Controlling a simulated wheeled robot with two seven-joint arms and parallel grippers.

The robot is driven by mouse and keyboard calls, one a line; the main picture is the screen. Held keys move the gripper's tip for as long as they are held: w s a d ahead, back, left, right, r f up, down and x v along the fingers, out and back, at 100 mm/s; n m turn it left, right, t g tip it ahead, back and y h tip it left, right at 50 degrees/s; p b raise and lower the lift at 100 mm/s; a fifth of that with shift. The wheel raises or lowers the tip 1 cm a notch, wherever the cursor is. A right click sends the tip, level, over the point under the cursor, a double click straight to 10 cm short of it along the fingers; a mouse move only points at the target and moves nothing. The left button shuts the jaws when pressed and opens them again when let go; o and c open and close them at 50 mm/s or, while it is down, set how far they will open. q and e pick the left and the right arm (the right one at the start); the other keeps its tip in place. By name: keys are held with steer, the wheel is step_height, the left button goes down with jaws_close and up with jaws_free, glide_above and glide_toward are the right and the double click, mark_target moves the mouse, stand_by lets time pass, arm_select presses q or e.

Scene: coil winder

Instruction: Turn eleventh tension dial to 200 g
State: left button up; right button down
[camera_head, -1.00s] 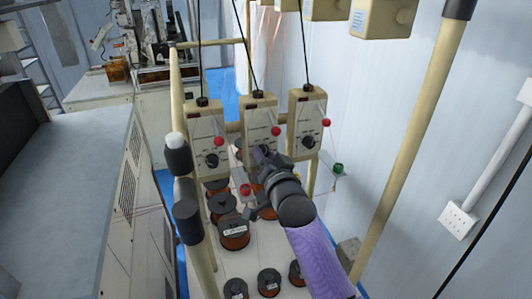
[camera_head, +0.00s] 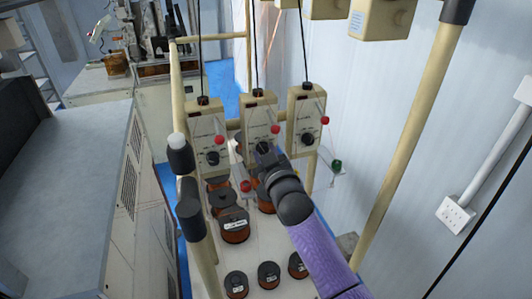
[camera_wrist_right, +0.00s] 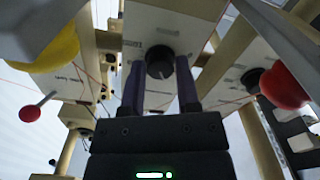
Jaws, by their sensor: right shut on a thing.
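Three beige tension boxes stand in a row in the head view: left (camera_head: 207,130), middle (camera_head: 251,108) and right (camera_head: 305,108). Each carries a red ball, and black dials show on the left box (camera_head: 212,158) and right box (camera_head: 307,139). My right gripper (camera_head: 264,151) is at the lower face of the middle box and hides its dial in the head view. In the right wrist view, the black dial (camera_wrist_right: 160,63) sits between the two dark fingers of my right gripper (camera_wrist_right: 160,88), which is shut on it. The dial's scale is unreadable. My left gripper is out of view.
Wire spools (camera_head: 235,226) stand on a pale shelf (camera_head: 255,250) below the boxes. A beige post (camera_head: 412,140) rises at the right. A grey-topped cabinet (camera_head: 65,170) fills the left.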

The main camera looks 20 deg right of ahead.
steer(key=n, duration=0.5)
steer(key=shift+n, duration=0.4)
stand_by(0.4)
steer(key=shift+c, duration=1.6)
jaws_free()
steer(key=shift+s, duration=0.1)
steer(key=s, duration=0.9)
steer(key=shift+s+d, duration=0.2)
steer(key=shift+s, duration=0.15)
